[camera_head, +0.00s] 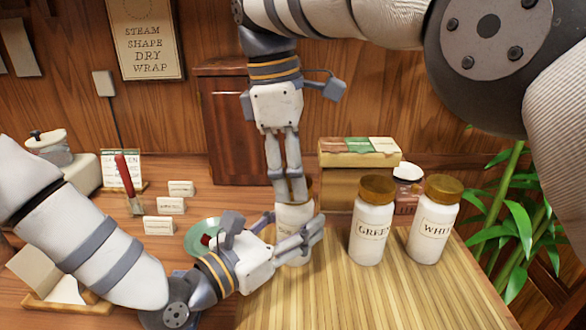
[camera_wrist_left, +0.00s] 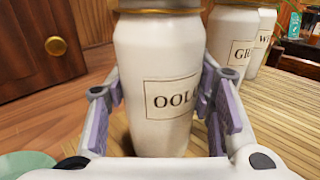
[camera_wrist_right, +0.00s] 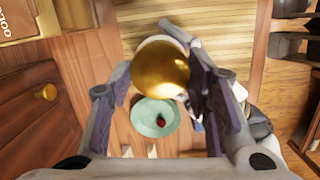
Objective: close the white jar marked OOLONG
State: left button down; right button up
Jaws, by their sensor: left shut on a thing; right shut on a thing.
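The white OOLONG jar (camera_head: 294,218) stands upright at the left end of the slatted mat, its label facing the left wrist camera (camera_wrist_left: 170,95). My left gripper (camera_head: 283,234) is shut around the jar's body, one finger on each side. My right gripper (camera_head: 289,190) points down from above and is shut on the gold lid (camera_wrist_right: 160,60) at the jar's mouth. The lid is mostly hidden by the fingers in the head view, and I cannot tell whether it is fully seated.
The GREEN jar (camera_head: 371,225) and another gold-lidded white jar (camera_head: 433,222) stand to the right on the slatted mat (camera_head: 400,300). A box (camera_head: 358,152) stands behind.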

jog(key=o, duration=0.7)
jog(key=shift+r, duration=2.15)
jog(key=shift+c, duration=0.5)
